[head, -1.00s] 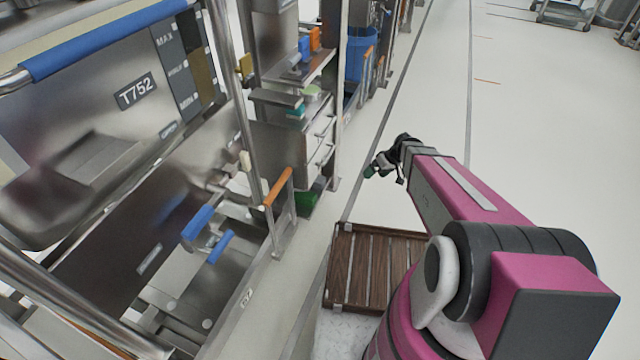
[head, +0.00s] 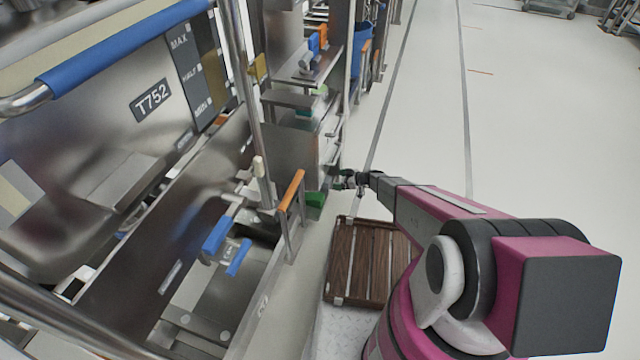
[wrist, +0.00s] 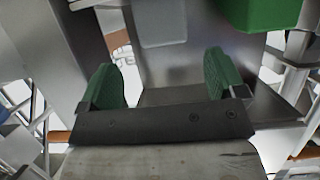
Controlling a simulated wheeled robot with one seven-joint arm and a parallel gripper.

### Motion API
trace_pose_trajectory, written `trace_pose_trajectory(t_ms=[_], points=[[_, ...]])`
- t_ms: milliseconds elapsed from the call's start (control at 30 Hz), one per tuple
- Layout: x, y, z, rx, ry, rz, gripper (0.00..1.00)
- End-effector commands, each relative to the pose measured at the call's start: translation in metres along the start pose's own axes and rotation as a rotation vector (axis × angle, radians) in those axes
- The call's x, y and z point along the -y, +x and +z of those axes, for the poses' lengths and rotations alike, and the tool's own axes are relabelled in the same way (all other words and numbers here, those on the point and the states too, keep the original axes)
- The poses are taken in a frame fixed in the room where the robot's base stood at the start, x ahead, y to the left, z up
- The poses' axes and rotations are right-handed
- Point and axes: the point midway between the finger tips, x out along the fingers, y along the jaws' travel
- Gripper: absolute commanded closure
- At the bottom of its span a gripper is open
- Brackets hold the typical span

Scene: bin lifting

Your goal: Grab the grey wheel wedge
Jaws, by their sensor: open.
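A light grey piece with rounded lower corners (wrist: 160,22) is at the top middle of the wrist view, ahead of the gap between my fingers. It may be the grey wheel wedge, but its upper part is cut off, so I cannot be sure. I cannot pick out the wedge in the head view. My gripper (head: 346,180) is beside the metal stand, and in the wrist view (wrist: 163,78) its two green fingers are wide apart with nothing between them.
A green block (wrist: 262,12) is at the upper right of the wrist view; a green part (head: 316,198) shows low on the stand. A post with an orange handle (head: 292,190) stands near my gripper. A brown slatted platform (head: 365,260) is below my arm. Open floor lies right.

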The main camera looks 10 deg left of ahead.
Motion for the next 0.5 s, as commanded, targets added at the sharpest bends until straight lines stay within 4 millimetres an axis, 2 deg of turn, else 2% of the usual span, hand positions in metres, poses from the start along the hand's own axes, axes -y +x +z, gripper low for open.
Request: trace_pose_trajectory(t_ms=[33, 200, 367, 500], points=[[0.0, 0.01, 0.001, 0.0, 0.0, -0.003, 0.11], [0.0, 0.033, 0.001, 0.001, 0.0, -0.002, 0.11], [0.001, 0.041, 0.0, 0.001, 0.001, -0.002, 0.11], [0.002, 0.055, 0.001, 0.001, 0.001, -0.003, 0.11]])
